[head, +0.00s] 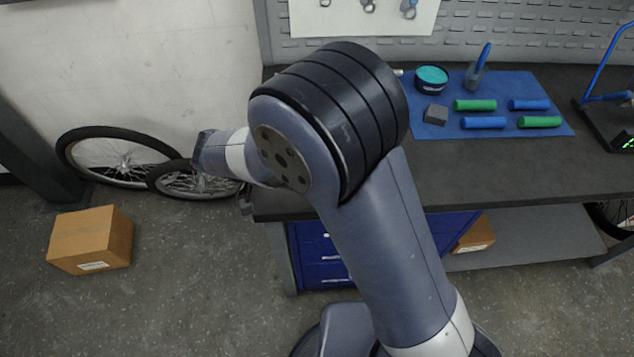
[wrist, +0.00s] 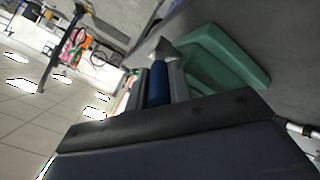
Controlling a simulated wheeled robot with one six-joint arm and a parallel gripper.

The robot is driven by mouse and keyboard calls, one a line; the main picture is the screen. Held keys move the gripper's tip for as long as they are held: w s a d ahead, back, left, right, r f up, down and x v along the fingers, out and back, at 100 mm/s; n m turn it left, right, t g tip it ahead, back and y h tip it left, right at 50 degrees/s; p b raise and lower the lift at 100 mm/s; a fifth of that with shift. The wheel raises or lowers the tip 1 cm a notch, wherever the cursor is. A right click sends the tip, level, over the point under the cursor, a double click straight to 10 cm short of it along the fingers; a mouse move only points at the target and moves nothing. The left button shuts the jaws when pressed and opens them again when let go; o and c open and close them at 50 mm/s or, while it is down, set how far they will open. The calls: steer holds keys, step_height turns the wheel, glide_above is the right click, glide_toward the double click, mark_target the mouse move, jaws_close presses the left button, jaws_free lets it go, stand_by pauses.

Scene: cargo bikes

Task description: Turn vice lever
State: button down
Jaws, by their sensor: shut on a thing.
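In the wrist view my gripper (wrist: 159,77) is shut on the blue grip of the vice lever (wrist: 158,88), which lies between the two fingers. A grey metal piece with a pointed end shows just beyond the fingertips. The green vice body (wrist: 228,58) is just right of the fingers, against a dark grey surface. The picture is strongly tilted, so I cannot tell the lever's exact angle. In the head view my arm hides the lever, the vice and my gripper.
In the head view the workbench (head: 480,172) carries a blue mat (head: 550,125) with green and blue grips and a teal-topped tin (head: 432,78). Two wheels (head: 118,150) lean on the wall at left. A cardboard box (head: 88,240) stands on otherwise open floor.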

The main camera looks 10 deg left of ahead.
steer(key=shift+f, duration=0.1)
steer(key=c, duration=1.3)
jaws_free()
steer(key=b+v, duration=0.1)
steer(key=v, duration=0.9)
steer(key=shift+a, duration=0.4)
steer(key=shift+s+d, duration=0.1)
steer(key=p+x, duration=0.1)
steer(key=x, duration=0.9)
steer(key=shift+d, duration=0.35)
